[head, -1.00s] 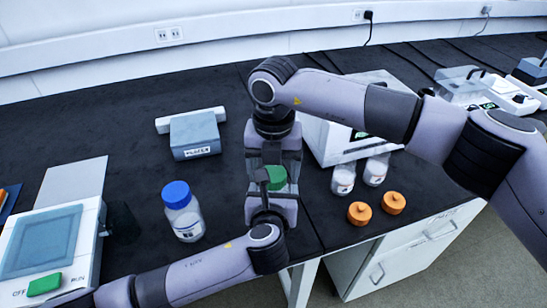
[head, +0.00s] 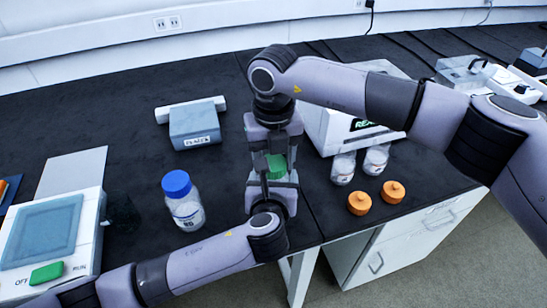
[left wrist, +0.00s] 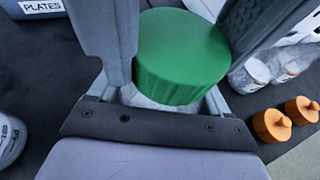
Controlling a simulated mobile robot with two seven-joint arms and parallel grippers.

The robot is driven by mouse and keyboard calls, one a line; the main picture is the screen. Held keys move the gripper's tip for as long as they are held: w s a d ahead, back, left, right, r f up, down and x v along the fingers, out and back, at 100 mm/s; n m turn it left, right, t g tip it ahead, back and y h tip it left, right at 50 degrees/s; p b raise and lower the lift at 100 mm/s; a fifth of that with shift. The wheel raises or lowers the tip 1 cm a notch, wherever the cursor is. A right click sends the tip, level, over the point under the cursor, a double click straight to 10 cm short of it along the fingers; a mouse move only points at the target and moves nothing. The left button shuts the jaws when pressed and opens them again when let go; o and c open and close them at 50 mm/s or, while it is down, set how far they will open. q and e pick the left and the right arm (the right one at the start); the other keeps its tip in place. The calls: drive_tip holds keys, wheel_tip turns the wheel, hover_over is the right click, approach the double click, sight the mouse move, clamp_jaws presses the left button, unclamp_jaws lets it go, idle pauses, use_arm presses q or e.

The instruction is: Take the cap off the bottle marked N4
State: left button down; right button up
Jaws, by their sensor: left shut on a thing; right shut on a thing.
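A green cap (head: 276,166) shows between my two grippers in the head view. My right gripper (head: 273,160) comes down from above and is shut on the green cap. In the left wrist view, the green cap (left wrist: 182,58) sits between grey fingers, with a pale bottle (left wrist: 150,100) just showing beneath it. My left gripper (head: 271,198) reaches in from below and is shut on that bottle, which is mostly hidden. No N4 mark is readable on it. I cannot tell whether the cap is loose on the neck.
A blue-capped bottle (head: 184,206) stands to the left. Two open bottles (head: 343,170) and two orange caps (head: 359,203) are at the right, near the bench edge. A plates box (head: 195,127) is behind. A balance (head: 50,240) stands at the left.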

drive_tip(key=o, duration=1.2)
drive_tip(key=shift+c, duration=0.2)
wheel_tip(320, 180, up, 4)
drive_tip(key=shift+f, duration=0.2)
drive_tip(key=shift+r, duration=0.5)
drive_tip(key=shift+c, duration=0.4)
drive_tip(key=m, duration=0.2)
drive_tip(key=r+m, duration=0.2)
drive_tip(key=m, duration=0.1)
drive_tip(key=shift+a+m, duration=0.1)
drive_tip(key=shift+m, duration=0.2)
drive_tip(key=m, duration=0.2)
drive_tip(key=r+m, duration=0.1)
drive_tip(key=m, duration=0.1)
drive_tip(key=r+m, duration=0.1)
drive_tip(key=m, duration=0.1)
drive_tip(key=shift+m, duration=0.3)
drive_tip(key=shift+f, duration=4.05)
